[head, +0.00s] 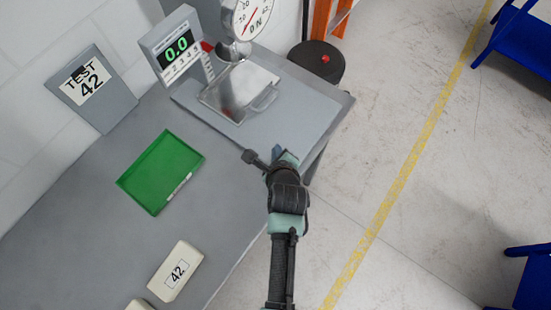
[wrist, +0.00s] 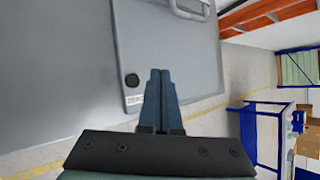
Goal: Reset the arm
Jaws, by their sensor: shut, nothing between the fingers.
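My gripper (head: 277,153) is over the right edge of the grey table in the head view, near the front edge of the test machine's base plate (head: 292,112). In the wrist view the two blue-grey fingers of my gripper (wrist: 160,75) are together, with nothing between them. My arm comes up from the bottom of the head view. The wrist view also shows the grey base plate (wrist: 175,55) with a round dark button (wrist: 131,80) and a small label.
A digital display (head: 177,52) reads 0.0 beside a round dial gauge (head: 250,14). A "TEST 42" sign (head: 105,112) stands at the wall. A green tray (head: 160,172) lies empty on the table (head: 95,215). A cream block labelled 42 (head: 175,270) lies in front. Blue racks (head: 515,45) stand right.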

